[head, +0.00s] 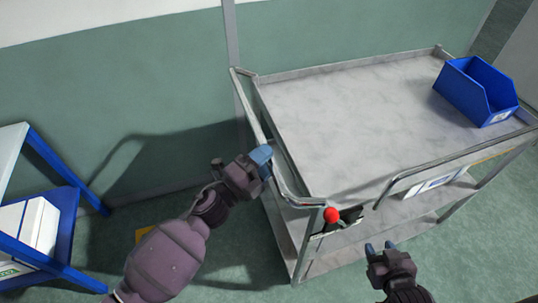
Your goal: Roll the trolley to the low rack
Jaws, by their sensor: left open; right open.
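The trolley (350,120) stands right of centre, with a grey top shelf, a lower shelf and a metal push handle (255,120) along its left end. A red knob (331,215) sits at its near left corner. My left gripper (266,160) is open at the push handle, its blue fingertips overlapping the bar; I cannot tell whether they touch it. My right gripper (380,248) is open and empty, in front of the trolley's near side. A low rack with blue posts (65,170) shows at the left edge, partly cut off.
A blue open bin (477,92) sits on the trolley's far right top. White boxes (30,228) lie on the rack's lower shelf. A green wall (130,90) runs behind. Floor is clear at the lower right.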

